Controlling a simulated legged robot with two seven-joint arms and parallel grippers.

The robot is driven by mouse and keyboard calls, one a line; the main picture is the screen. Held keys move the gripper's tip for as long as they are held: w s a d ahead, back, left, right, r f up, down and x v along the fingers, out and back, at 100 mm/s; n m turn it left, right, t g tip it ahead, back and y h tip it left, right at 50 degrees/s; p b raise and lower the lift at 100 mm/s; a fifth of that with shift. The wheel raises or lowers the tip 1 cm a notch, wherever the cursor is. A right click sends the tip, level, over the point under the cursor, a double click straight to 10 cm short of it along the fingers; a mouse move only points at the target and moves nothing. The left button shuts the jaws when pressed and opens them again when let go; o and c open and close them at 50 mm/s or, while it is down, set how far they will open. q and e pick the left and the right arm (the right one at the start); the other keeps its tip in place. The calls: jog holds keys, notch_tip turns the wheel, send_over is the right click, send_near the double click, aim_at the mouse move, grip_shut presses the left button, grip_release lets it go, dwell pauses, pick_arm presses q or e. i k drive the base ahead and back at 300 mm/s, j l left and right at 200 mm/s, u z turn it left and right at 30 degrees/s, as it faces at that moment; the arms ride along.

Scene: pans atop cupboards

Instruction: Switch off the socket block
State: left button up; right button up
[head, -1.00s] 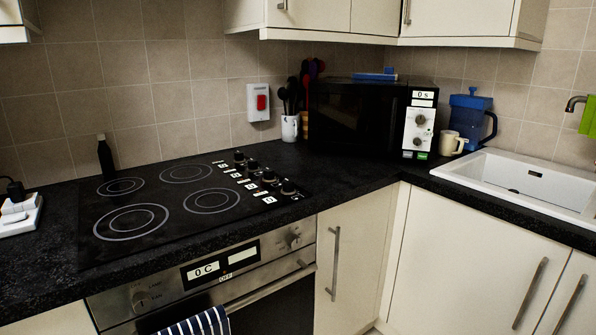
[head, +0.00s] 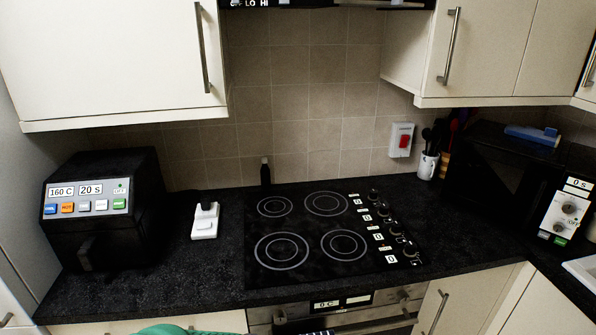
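The white socket block (head: 204,228) lies on the black worktop, between the air fryer and the hob. A black plug (head: 206,208) sits at its back end. The state of its switch is too small to tell. A white wall switch (head: 401,139) with a red rocker is fixed to the tiles at the right, above the worktop. Neither of my grippers shows in the head view.
A black air fryer (head: 103,212) stands left of the block. The hob (head: 320,236) is to its right, with a dark bottle (head: 265,172) behind. Cupboards (head: 112,62) overhang the worktop. A green shape (head: 188,330) shows at the bottom edge. Bare worktop lies before the block.

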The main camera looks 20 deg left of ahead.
aim_at(207, 225)
jog(key=u, duration=1.45)
